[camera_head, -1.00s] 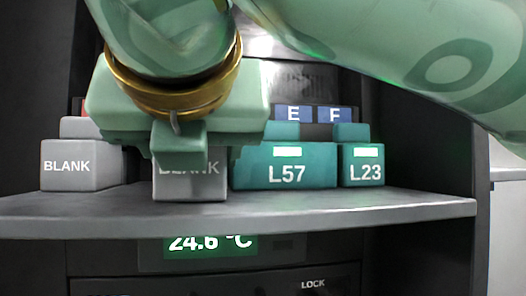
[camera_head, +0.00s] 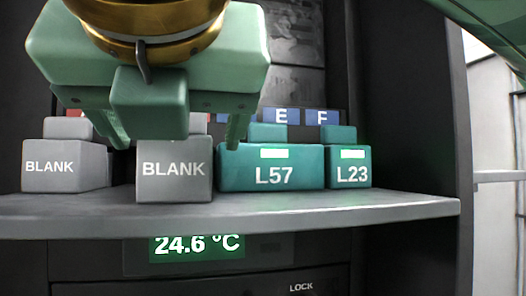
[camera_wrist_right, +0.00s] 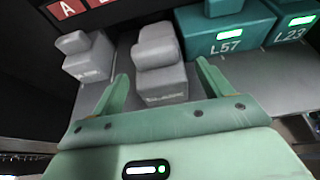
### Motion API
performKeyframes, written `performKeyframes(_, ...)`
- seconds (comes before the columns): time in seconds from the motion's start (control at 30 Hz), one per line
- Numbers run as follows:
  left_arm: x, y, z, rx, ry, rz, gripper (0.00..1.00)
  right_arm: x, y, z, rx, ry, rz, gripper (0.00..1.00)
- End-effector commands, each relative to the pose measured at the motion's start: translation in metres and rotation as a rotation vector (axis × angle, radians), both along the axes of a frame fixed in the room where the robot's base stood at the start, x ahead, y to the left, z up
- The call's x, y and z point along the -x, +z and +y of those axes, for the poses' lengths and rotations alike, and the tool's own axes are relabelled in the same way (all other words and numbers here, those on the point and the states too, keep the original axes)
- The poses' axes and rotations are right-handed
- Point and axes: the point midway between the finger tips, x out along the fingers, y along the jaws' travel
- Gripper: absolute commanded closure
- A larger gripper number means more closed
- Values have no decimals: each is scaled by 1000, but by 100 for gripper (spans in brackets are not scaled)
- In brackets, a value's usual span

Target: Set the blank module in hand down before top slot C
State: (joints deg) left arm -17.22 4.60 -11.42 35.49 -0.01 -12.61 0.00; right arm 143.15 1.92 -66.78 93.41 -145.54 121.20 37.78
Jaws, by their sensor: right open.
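The grey blank module (camera_head: 174,171) stands upright on the shelf at the centre left, its BLANK face to the front. In the wrist view this module (camera_wrist_right: 160,80) lies between the spread fingers, with a gap on each side. My right gripper (camera_head: 178,134) is open, above and around the module's upper part in the head view, hiding its top and the slot label behind it. In the wrist view the right gripper (camera_wrist_right: 161,73) points at the module. My left gripper is not in view.
Another blank module (camera_head: 64,166) stands to the left. Teal module L57 (camera_head: 270,168) is close on the right, with L23 (camera_head: 348,168) beyond it. Labels E (camera_head: 282,116) and F (camera_head: 322,116) show behind. The shelf edge (camera_head: 300,206) runs along the front.

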Motion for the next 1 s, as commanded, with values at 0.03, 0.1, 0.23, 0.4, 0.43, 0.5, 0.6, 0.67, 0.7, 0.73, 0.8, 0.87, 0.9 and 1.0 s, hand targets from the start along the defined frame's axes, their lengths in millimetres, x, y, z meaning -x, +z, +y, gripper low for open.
performKeyframes(0.03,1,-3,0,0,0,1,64,11,4,-3,-1,0,-6,22)
performKeyframes(0.1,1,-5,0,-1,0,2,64,26,11,-7,-1,0,-6,22)
performKeyframes(0.23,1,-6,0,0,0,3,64,50,21,-14,0,-1,-5,22)
performKeyframes(0.4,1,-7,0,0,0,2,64,67,29,-19,1,0,-1,22)
performKeyframes(0.43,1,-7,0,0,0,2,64,69,29,-20,1,0,-1,22)
performKeyframes(0.5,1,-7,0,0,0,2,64,70,30,-20,1,0,-1,22)
performKeyframes(0.6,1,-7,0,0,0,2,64,71,30,-20,1,0,0,22)
performKeyframes(0.67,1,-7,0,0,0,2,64,71,30,-20,1,0,0,22)
performKeyframes(0.7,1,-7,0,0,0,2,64,71,30,-20,1,0,0,22)
performKeyframes(0.73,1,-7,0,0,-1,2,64,70,30,-20,1,0,0,22)
performKeyframes(0.8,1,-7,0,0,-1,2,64,70,30,-20,1,0,0,22)
performKeyframes(0.87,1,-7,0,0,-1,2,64,70,30,-20,1,0,0,22)
performKeyframes(0.9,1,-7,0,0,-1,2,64,70,30,-20,1,0,0,22)
performKeyframes(1.0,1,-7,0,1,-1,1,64,70,30,-20,1,0,0,22)
